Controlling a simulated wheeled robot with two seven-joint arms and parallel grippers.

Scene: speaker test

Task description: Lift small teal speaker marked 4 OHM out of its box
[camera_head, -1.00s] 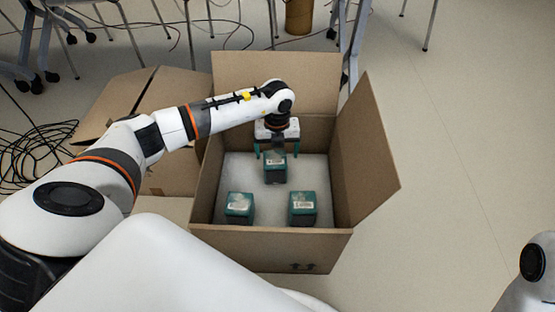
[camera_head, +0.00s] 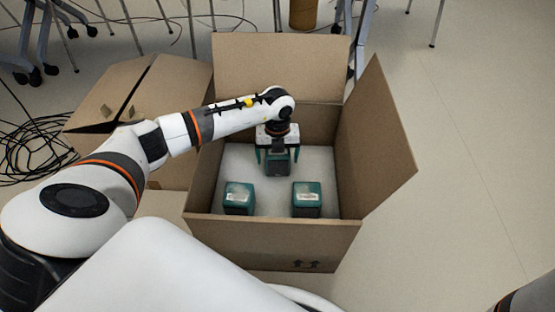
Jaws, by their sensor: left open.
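Three small teal speakers sit on the pale foam floor of an open cardboard box (camera_head: 270,232). One is the back speaker (camera_head: 278,168), partly hidden under my left gripper (camera_head: 278,158). The others are the front-left speaker (camera_head: 239,198) and the front-right speaker (camera_head: 307,199). Their pale top labels are too small to read, so I cannot tell which is marked 4 OHM. My left gripper points down inside the box, open, with its teal fingers at the left and right of the back speaker. Contact is not visible. My right gripper is out of view.
The box's tall back flap (camera_head: 275,68) and right flap (camera_head: 378,140) stand up around the opening. A second cardboard box (camera_head: 165,90) stands at left, near black cables (camera_head: 35,145). Chair legs line the back. The floor (camera_head: 470,150) at right is clear.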

